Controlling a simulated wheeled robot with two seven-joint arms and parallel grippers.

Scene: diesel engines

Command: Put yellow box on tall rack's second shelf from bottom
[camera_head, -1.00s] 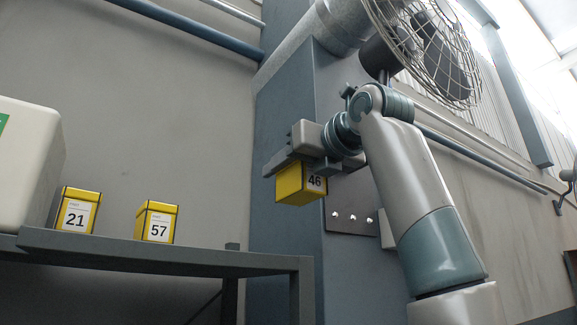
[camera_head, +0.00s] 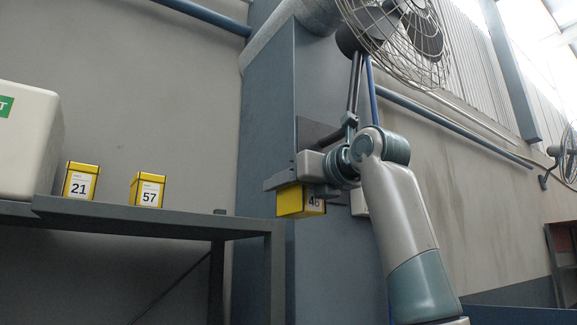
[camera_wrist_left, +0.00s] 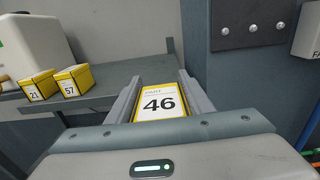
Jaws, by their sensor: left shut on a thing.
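My left gripper (camera_head: 284,184) is shut on a yellow box (camera_head: 298,202) and holds it in the air in front of a blue-grey column. Its white label reads 46, partly covered by the gripper in the head view. In the left wrist view the same box (camera_wrist_left: 160,101) lies between the two grey fingers, label facing the camera. Two other yellow boxes, 21 (camera_head: 81,181) and 57 (camera_head: 147,189), stand on a grey metal shelf (camera_head: 150,221) to the left of the gripper. The held box is clear of that shelf. My right gripper is not in view.
A large white case (camera_head: 28,142) stands at the shelf's left end. The blue-grey column (camera_head: 262,130) and a caged fan (camera_head: 395,40) are behind the arm. A dark, reddish rack-like frame (camera_head: 562,262) is cut off at the right edge. Bare shelf shows right of box 57.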

